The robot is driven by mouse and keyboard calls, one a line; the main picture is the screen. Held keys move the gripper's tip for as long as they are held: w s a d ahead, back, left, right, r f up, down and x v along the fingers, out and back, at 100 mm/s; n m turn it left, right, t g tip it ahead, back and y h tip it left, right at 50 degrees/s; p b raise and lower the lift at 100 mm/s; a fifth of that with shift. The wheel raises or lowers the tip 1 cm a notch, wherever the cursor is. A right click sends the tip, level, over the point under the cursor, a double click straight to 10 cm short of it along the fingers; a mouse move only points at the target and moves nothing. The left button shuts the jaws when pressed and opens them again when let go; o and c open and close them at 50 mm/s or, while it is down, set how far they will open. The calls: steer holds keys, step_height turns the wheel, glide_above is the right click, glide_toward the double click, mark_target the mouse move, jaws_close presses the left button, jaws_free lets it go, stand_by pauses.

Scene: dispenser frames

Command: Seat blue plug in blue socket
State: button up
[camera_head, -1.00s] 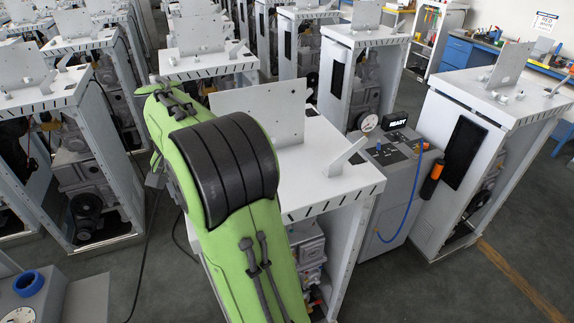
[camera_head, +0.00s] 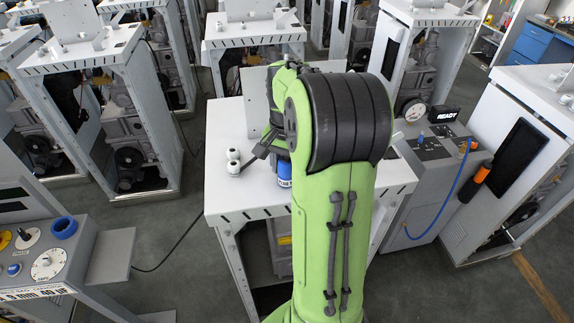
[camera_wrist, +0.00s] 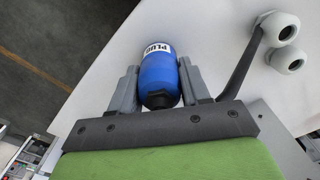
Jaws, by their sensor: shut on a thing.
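The blue plug (camera_head: 284,181), with a white label band, shows beside my arm above the white cabinet top in the head view. In the wrist view the blue plug (camera_wrist: 158,82) sits between the two grey fingers of my gripper (camera_wrist: 158,72), its label reading PLUG. The fingers are shut on its sides. In the head view my gripper is mostly hidden by my green arm. A blue ring (camera_head: 64,227), which looks like the blue socket, is on the grey console at lower left, well apart from the plug.
The white cabinet top (camera_head: 226,120) is below my gripper, with pale round fittings (camera_head: 233,161) near its left edge. The grey console (camera_head: 85,248) has knobs and a dial. Open floor lies between cabinet and console. A READY machine (camera_head: 430,165) stands right.

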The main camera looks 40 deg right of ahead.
steer(key=shift+a+r, duration=0.1)
steer(key=shift+a, duration=0.05)
steer(key=o, duration=1.2)
steer(key=shift+f, duration=0.2)
steer(key=shift+o, duration=0.2)
